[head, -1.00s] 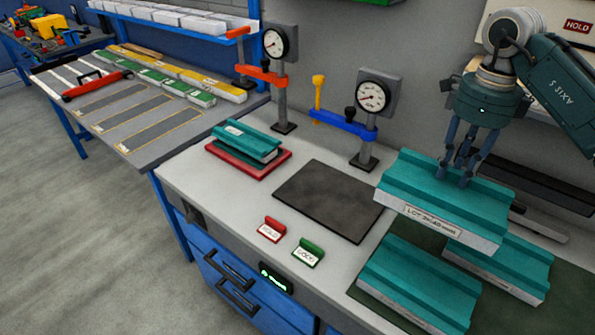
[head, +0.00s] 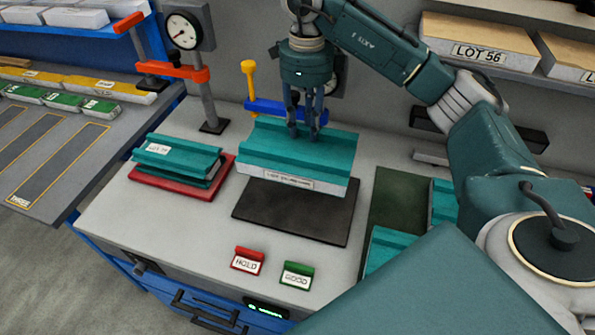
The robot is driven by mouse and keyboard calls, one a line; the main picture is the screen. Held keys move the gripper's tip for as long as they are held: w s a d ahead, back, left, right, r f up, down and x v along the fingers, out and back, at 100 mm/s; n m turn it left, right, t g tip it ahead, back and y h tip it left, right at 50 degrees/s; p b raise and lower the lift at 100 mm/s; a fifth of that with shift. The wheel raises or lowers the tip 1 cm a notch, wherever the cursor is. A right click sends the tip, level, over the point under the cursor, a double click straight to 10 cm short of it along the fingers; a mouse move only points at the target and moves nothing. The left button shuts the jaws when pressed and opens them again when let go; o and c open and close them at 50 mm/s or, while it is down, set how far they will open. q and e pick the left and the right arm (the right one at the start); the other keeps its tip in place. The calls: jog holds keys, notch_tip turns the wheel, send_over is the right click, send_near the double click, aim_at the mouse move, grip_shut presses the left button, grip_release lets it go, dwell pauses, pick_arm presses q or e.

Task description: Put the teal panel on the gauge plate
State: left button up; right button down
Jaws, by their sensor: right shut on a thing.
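The teal panel (head: 258,151), with a white core and a lot label on its front edge, is in the middle of the head view. My right gripper (head: 303,136) is shut on its top ribs from above. The panel hangs over the back part of the dark gauge plate (head: 290,222) and looks slightly above it; whether it touches cannot be told. The front part of the plate is bare. My left gripper is not in view.
A gauge on a blue-armed stand (head: 262,106) is close behind the panel. A red-armed gauge stand (head: 180,75) is at left. A red mat (head: 150,183) holds smaller teal panels. HOLD (head: 246,261) and GOOD (head: 296,275) signs stand in front. More teal panels lie on the green mat (head: 397,193).

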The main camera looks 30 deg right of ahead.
aim_at(305, 135)
notch_tip(305, 135, down, 5)
jog(key=shift+r+p, duration=0.2)
jog(key=shift+p, duration=0.5)
notch_tip(305, 135, down, 10)
jog(key=shift+w+r+p, duration=0.15)
jog(key=shift+r+p, duration=0.1)
jog(key=shift+p, duration=0.9)
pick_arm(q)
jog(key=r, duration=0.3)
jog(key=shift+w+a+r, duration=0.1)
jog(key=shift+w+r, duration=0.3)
pick_arm(e)
jog(key=shift+f, duration=0.15)
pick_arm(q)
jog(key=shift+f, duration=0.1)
pick_arm(e)
jog(key=c, duration=1.3)
grip_release()
jog(key=shift+c, duration=0.2)
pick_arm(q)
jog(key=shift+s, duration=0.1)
